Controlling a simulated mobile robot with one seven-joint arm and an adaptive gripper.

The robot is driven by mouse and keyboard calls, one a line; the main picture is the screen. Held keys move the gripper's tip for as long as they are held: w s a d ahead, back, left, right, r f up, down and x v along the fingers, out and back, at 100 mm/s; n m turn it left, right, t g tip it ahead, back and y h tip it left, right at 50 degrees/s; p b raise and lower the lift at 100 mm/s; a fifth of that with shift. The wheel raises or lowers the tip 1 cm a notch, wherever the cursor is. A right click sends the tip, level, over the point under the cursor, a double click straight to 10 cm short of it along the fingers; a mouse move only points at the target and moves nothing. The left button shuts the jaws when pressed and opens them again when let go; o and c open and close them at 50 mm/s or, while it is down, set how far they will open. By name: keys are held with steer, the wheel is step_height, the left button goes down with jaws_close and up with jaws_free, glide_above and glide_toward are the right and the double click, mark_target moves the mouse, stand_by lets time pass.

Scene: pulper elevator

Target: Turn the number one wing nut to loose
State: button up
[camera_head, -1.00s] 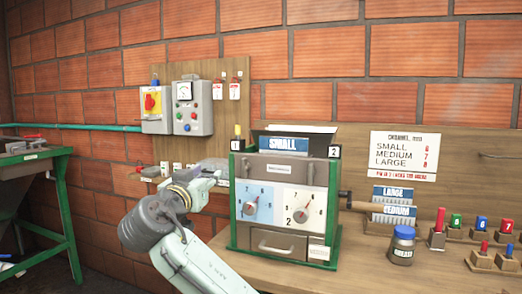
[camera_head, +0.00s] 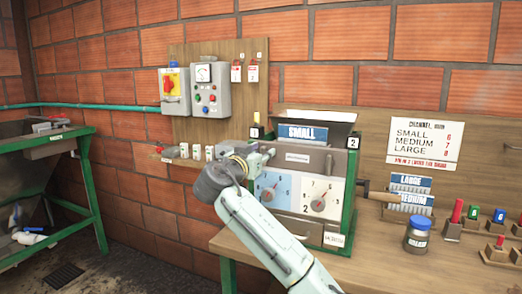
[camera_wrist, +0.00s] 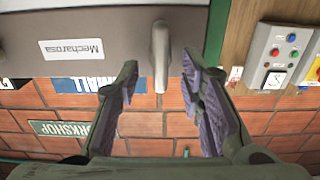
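The green-framed grey machine (camera_head: 310,158) stands on the wooden bench, with a "1" plate (camera_head: 256,132) at its upper left and a "2" plate (camera_head: 352,142) at its upper right. In the wrist view, which looks upside down, a pale grey wing nut (camera_wrist: 160,50) sits upright by the machine's "Mecharosa" panel (camera_wrist: 85,50). My gripper (camera_wrist: 159,75) is open, its fingers on either side of the wing nut's near end with gaps showing. In the head view my gripper (camera_head: 268,153) is at the machine's upper left, hiding that wing nut.
Two dials (camera_head: 320,199) are on the machine's front, below my gripper. Control boxes (camera_head: 210,90) hang on the wall behind. A grease jar (camera_head: 418,236) and several coloured pegs stand on the bench to the right.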

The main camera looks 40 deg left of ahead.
steer(key=shift+c, duration=0.2)
jaws_close()
stand_by(0.3)
